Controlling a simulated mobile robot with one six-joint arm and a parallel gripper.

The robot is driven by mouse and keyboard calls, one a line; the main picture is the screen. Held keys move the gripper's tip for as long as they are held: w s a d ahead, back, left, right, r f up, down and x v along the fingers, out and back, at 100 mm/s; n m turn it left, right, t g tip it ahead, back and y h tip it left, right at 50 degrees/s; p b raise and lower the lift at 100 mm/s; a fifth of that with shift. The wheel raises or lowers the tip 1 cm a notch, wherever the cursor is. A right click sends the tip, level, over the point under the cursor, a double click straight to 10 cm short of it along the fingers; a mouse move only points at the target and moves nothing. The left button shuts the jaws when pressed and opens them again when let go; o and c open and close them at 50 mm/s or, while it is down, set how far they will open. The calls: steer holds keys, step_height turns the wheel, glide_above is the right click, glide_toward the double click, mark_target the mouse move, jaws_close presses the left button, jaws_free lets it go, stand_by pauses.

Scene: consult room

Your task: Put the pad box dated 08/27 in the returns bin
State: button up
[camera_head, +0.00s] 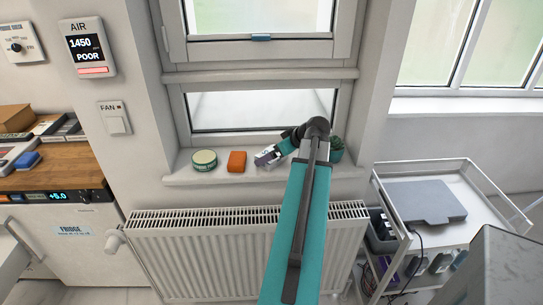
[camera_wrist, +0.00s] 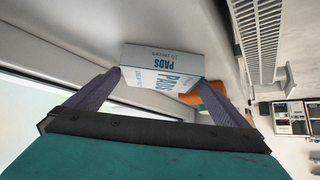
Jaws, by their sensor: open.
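A white pad box with blue PADS lettering (camera_wrist: 165,62) lies on the window sill (camera_head: 190,176). In the head view the box (camera_head: 266,157) is small and partly covered by my gripper (camera_head: 271,154). In the wrist view my open gripper (camera_wrist: 160,80) has its two dark fingers on either side of the box, with the box between the tips. I cannot tell whether either finger touches it. No date is legible on the faces I see. I cannot make out a bin marked for returns in either view.
An orange block (camera_head: 237,161) and a round green tin (camera_head: 204,159) stand left of the box. A plant pot (camera_head: 336,150) stands to the right. A radiator (camera_head: 200,250) is below the sill. A trolley (camera_head: 455,232) holds a grey tray-like slab (camera_head: 424,201) at right.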

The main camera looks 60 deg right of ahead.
steer(key=shift+x, duration=0.8)
steer(key=c, duration=1)
steer(key=shift+r, duration=0.1)
steer(key=shift+r+b, duration=0.5)
steer(key=shift+r, duration=0.95)
steer(key=shift+s+a+r, duration=0.15)
steer(key=shift+a+r, duration=0.05)
steer(key=s+a, duration=0.1)
steer(key=a, duration=0.1)
steer(key=s+a+b, duration=0.1)
steer(key=s+a, duration=0.1)
steer(key=s+a+b, duration=0.1)
steer(key=a, duration=0.1)
steer(key=shift+s+r, duration=0.3)
steer(key=shift+s+a+b, duration=0.15)
steer(key=shift+s+b, duration=0.05)
steer(key=shift+b, duration=0.8)
steer(key=shift+s+a+b, duration=0.15)
steer(key=shift+b, duration=0.7)
